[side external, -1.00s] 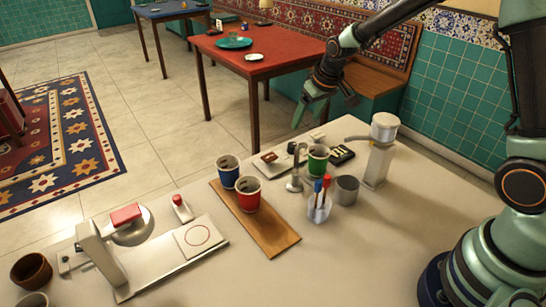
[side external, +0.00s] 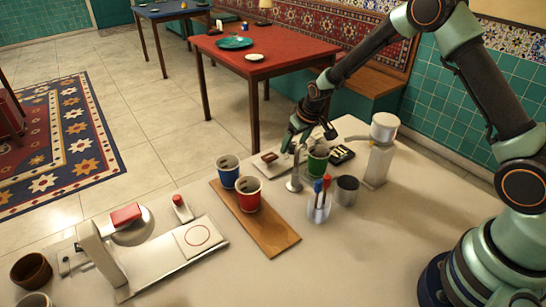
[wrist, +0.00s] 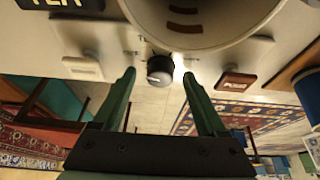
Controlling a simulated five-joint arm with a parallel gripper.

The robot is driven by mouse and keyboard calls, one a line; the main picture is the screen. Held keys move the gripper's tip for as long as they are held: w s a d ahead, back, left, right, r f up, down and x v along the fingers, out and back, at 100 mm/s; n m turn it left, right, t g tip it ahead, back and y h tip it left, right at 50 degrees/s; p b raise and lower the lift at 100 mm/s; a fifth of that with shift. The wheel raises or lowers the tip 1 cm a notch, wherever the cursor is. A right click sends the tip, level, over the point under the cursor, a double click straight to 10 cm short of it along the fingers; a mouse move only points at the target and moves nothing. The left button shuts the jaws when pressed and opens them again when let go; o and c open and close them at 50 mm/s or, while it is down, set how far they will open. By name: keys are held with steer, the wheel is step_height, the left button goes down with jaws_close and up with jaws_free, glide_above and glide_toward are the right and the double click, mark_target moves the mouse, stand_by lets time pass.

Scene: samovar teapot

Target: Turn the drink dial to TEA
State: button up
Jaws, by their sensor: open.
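The dial is a small dark knob (wrist: 160,70) with a pale mark on its face, at the front edge of a light panel in the wrist view. My gripper (wrist: 159,78) is open, with one green finger on each side of the knob. I cannot tell whether either finger touches it. A black plate with white TEA lettering (wrist: 50,4) lies at the upper left. A brown label (wrist: 235,82) lies right of the knob. In the side view my gripper (side external: 297,142) is low behind the metal tap post (side external: 295,180), and the knob is hidden.
A green cup (side external: 318,162) stands beside the tap post. Blue (side external: 228,172) and red (side external: 248,194) cups stand on a wooden board (side external: 270,236). A clear holder of stirrers (side external: 318,208), a grey cup (side external: 346,190) and a white-topped dispenser (side external: 381,150) are close by.

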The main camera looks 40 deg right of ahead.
jaws_close()
steer(key=shift+w+a+m, duration=0.1)
steer(key=shift+m, duration=1.2)
jaws_free()
